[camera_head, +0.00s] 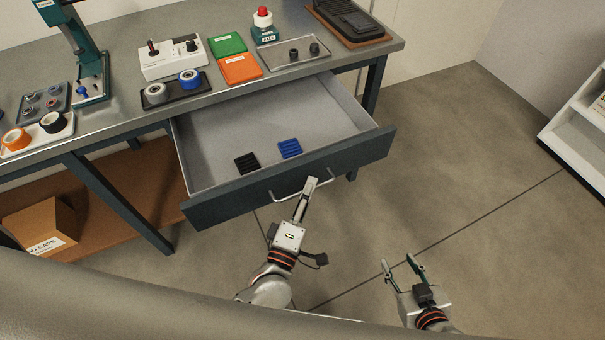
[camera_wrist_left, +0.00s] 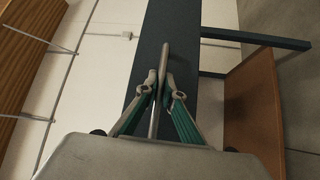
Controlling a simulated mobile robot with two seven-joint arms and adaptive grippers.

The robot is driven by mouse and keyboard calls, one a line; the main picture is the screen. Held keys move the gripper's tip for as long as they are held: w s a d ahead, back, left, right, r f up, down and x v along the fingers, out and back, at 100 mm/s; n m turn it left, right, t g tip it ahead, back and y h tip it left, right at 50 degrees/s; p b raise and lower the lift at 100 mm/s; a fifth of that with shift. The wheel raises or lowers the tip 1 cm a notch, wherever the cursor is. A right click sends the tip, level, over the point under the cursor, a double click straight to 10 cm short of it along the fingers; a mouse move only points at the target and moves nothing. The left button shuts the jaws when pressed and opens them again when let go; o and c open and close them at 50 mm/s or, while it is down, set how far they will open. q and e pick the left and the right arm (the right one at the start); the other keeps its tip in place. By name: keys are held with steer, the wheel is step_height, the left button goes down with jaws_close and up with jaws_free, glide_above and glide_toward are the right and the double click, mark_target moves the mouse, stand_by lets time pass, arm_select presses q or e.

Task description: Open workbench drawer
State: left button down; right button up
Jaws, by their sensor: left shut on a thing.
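The workbench drawer (camera_head: 205,206) is pulled out from under the grey workbench top. It has a dark front and a light grey inside. A black ribbed pad (camera_head: 247,163) and a blue ribbed pad (camera_head: 290,148) lie on its floor. My left gripper (camera_head: 309,184) is shut on the drawer's bar handle (camera_head: 287,194). The left wrist view shows the handle (camera_wrist_left: 165,62) between the two fingers (camera_wrist_left: 160,90), in front of the dark drawer front (camera_wrist_left: 181,25). My right gripper (camera_head: 403,261) is open and empty above the floor, right of the drawer.
A cardboard box (camera_head: 40,222) sits on the lower shelf. A white shelf (camera_head: 575,125) stands far right. The floor between is clear.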

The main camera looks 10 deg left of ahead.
arm_select(q)
steer(key=shift+s+d, duration=0.25)
steer(key=shift+s, duration=0.15)
steer(key=c, duration=2.4)
jaws_free()
steer(key=shift+c, duration=0.2)
steer(key=v, duration=1.2)
